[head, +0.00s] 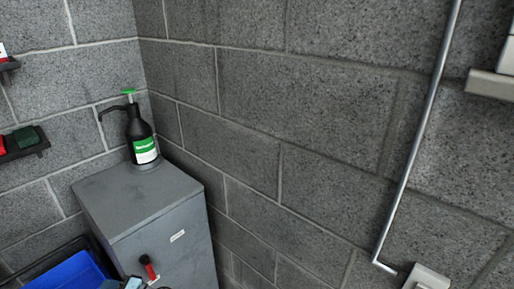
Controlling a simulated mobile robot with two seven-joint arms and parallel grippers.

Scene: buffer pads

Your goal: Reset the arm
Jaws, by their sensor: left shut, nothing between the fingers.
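Only a small part of my left gripper (122,284) shows, as pale grey-blue tips at the bottom edge in the head view. It is in front of the grey cabinet (140,205), just right of a blue bin. It is shut, with nothing seen held in it. The rest of the left arm is cut off by the frame. My right gripper is not in view.
A black pump bottle (140,138) with a green top stands upright on the cabinet. A red-and-black handled object (149,267) shows before the cabinet front. The blue bin (68,274) is lower left. Wall shelves (28,152) hold small items. A metal pipe (420,135) runs down the block wall.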

